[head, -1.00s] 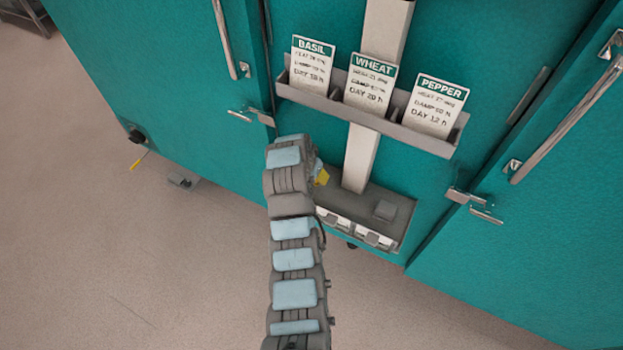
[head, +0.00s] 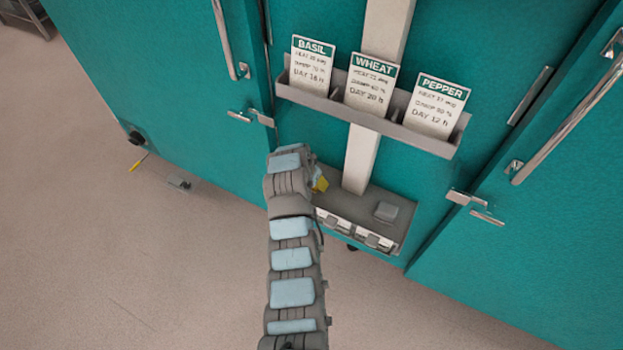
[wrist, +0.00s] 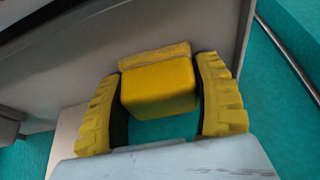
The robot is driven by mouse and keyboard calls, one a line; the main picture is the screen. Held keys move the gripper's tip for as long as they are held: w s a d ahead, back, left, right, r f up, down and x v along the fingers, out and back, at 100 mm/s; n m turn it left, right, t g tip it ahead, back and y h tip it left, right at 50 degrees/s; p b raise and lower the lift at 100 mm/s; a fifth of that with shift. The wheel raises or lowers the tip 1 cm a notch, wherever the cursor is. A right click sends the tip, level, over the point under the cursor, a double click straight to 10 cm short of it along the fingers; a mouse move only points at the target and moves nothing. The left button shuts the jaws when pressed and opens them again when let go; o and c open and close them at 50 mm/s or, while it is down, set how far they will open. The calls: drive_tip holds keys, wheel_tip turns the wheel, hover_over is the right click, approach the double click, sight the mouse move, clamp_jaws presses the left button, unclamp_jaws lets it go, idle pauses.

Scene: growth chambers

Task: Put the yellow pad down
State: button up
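The yellow pad (wrist: 158,86), a block with a rough strip along its far edge, is between the two yellow-backed fingers of my gripper (wrist: 160,75) in the wrist view. The fingers press against its left and right sides. In the head view a small patch of yellow (head: 321,184) shows beside the end of my arm, near the left end of the grey shelf (head: 408,222). My arm hides most of my gripper there. I cannot tell whether the pad touches a surface.
A grey square block (head: 386,211) sits on the right part of the shelf. Above is a card rack (head: 375,121) with BASIL, WHEAT and PEPPER cards. A pale post (head: 362,155) rises behind the shelf. Teal chamber doors with metal handles (head: 222,38) flank it.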

drive_tip(key=o, duration=0.3)
drive_tip(key=shift+b, duration=0.35)
drive_tip(key=shift+r, duration=0.15)
drive_tip(key=p+v, duration=0.6)
drive_tip(key=v, duration=1.1)
drive_tip(key=shift+r+p, duration=0.1)
drive_tip(key=shift+p, duration=0.25)
